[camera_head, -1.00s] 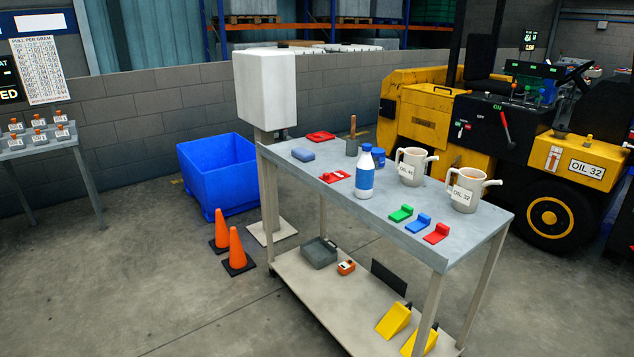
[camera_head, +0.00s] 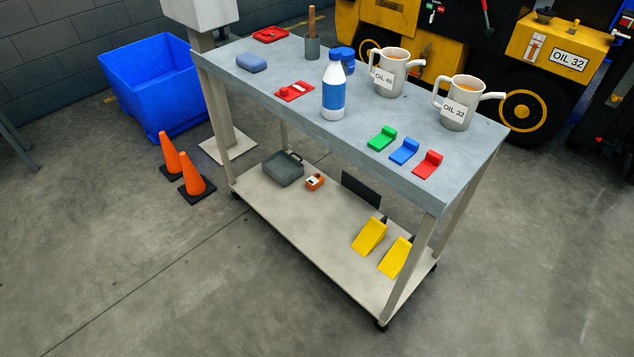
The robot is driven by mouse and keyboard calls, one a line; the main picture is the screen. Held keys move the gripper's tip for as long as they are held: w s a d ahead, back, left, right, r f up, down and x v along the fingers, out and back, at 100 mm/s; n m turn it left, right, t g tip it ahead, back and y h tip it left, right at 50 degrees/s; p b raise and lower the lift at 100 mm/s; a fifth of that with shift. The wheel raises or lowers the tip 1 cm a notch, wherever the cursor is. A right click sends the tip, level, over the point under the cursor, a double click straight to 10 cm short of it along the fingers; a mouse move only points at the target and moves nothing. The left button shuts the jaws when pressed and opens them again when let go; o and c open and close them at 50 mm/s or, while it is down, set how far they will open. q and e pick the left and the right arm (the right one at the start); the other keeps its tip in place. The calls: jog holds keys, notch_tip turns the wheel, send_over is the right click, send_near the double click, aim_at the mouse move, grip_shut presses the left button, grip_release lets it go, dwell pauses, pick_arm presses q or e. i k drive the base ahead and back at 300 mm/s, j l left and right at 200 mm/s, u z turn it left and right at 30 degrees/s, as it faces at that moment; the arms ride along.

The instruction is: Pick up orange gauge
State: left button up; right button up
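The orange gauge (camera_head: 314,182) is a small orange box with a pale face. It lies on the lower shelf (camera_head: 290,232) of the metal cart, just right of a dark grey case (camera_head: 283,168) with a handle. Nothing covers the gauge from this view. Neither of my grippers shows.
The cart's top (camera_head: 300,112) above holds a white-blue bottle (camera_head: 333,90), two oil jugs (camera_head: 388,72) and several small coloured parts. Yellow wedges (camera_head: 369,236) and a dark panel (camera_head: 361,189) share the lower shelf. Cones (camera_head: 195,178) and a blue bin (camera_head: 150,75) stand left. Front floor is clear.

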aim_at(313, 182)
jog(key=z, duration=0.3)
jog(key=i+j+z, duration=0.2)
jog(key=z, duration=0.25)
jog(key=i+j+z, duration=0.15)
jog(key=j+z, duration=0.3)
jog(key=i+j+z, duration=0.1)
jog(key=j+z, duration=0.2)
jog(key=z, duration=0.15)
